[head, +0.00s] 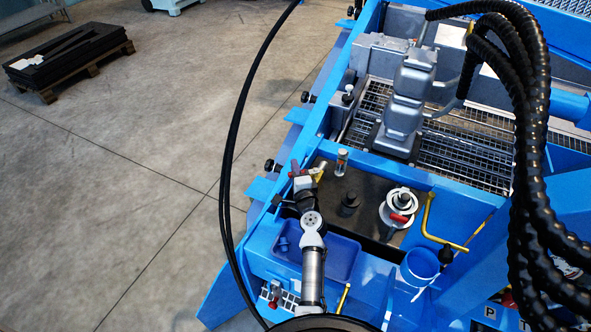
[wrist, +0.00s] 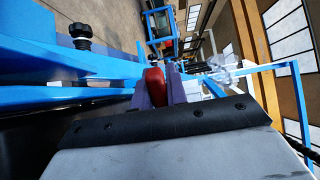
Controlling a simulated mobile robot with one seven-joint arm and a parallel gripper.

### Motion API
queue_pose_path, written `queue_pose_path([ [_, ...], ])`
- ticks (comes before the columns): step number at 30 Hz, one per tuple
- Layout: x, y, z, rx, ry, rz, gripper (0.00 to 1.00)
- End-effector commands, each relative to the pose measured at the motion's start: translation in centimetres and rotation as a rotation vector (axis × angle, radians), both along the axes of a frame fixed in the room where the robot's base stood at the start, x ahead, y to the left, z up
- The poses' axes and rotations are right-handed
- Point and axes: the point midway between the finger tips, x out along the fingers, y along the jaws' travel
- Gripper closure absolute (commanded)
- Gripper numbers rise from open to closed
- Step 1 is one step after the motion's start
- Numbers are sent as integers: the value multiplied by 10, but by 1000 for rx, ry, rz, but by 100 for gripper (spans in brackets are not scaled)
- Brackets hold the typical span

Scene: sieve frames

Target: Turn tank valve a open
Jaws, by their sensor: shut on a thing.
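A red valve handle (head: 295,167), which I take to be tank valve a, is at the left edge of the blue machine in the head view. In the wrist view the red handle (wrist: 155,88) sits between the two fingers of my gripper (wrist: 158,76). My gripper (head: 299,178) is shut on it. The gripper and wrist hide part of the handle in the head view, and the valve's body and exact angle are hard to make out. A brass-coloured fitting (head: 320,171) is just right of the gripper.
Blue frame rails and a black knob (wrist: 81,32) are close by. Thick black hoses (head: 530,150) hang at right.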

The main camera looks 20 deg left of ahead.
Motion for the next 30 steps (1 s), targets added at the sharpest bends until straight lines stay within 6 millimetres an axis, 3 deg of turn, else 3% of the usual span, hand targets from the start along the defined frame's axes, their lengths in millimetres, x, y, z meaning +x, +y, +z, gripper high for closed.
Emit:
queue_pose_path([
  [2,1,-1,1,0,-1,-2,100],
  [3,0,0,1,0,-1,-2,80],
  [7,0,0,0,0,-1,-2,64],
  [17,-3,-2,0,0,0,-2,64],
  [30,-56,-31,-2,1,0,-3,64],
])
